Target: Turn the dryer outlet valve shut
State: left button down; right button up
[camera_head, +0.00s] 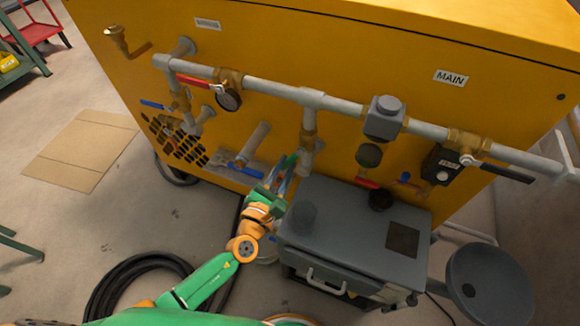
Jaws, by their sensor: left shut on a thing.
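My left gripper (286,172) comes up from below, beside the middle drop pipe (308,153) and its brass valve (309,136). It is shut on what appears to be a valve handle there, mostly hidden by the fingers. Other valves on the grey pipework have a red lever (194,84) at upper left, a blue lever (157,105) at far left, a blue lever (246,171) just left of my gripper, and a black lever (508,173) at right. I cannot read which valve is marked dryer outlet. My right gripper is not in view.
The yellow cabinet (270,60) stands behind the pipes, with a MAIN label (450,77). A black hose (140,262) and cardboard (82,148) lie on the floor at left.

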pick_arm(q)
jog(key=shift+w+a+r+m, duration=0.1)
jog(key=shift+a+r+m, duration=0.1)
jog(key=shift+a+m, duration=0.3)
jog(key=shift+d, duration=0.15)
jog(key=c, duration=0.8)
grip_release()
